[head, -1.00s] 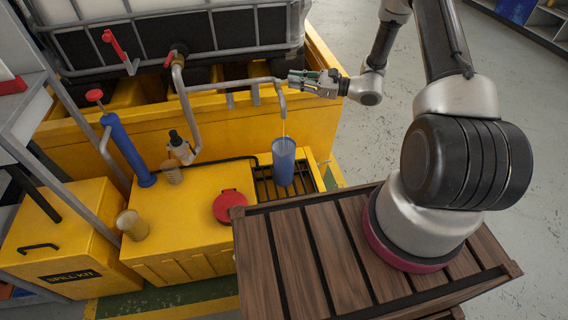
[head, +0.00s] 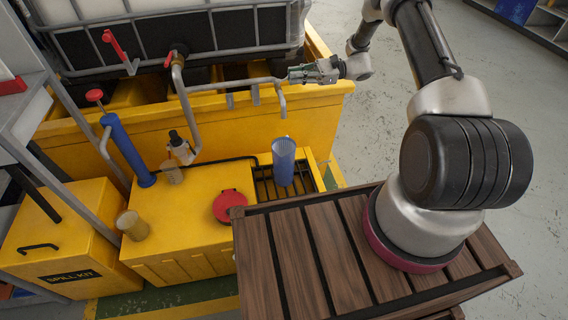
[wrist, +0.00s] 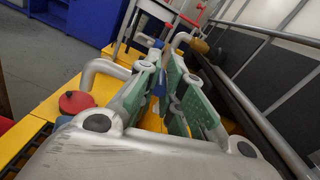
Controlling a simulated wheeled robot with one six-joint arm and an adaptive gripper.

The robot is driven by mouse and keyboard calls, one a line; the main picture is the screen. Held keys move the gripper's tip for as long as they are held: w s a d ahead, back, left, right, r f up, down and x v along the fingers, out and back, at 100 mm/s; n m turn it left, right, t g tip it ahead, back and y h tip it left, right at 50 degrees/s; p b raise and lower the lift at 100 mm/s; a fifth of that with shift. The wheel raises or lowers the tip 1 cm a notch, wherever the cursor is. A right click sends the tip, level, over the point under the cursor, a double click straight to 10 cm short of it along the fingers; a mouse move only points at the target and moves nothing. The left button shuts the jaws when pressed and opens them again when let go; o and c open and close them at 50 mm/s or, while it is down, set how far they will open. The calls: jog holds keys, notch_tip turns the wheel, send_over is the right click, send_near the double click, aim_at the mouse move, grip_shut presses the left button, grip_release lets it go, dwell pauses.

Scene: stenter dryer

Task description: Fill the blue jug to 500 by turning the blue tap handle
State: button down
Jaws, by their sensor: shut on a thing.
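The blue jug (head: 284,165) stands upright on the dark grate, under the down-turned spout (head: 282,105) of the grey pipe. I see no stream between spout and jug. The jug's level and scale marks are too small to read. My gripper (head: 294,75) is at the pipe's right end, above and slightly right of the spout, shut on the tap handle. Its fingers hide most of the handle. In the wrist view, a bit of blue (wrist: 159,84) shows between the green pads of my gripper (wrist: 160,75).
A yellow bench carries a red round lid (head: 229,205), a tan cup (head: 132,225) and a bottle (head: 181,148). A blue hand pump (head: 128,148) stands left. The caged tank (head: 180,35) is behind. Open floor lies to the right.

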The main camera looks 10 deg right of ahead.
jog(key=c, duration=1.5)
grip_release()
jog(key=shift+f, duration=0.1)
jog(key=shift+w+d, duration=0.2)
jog(key=shift+d, duration=3.7)
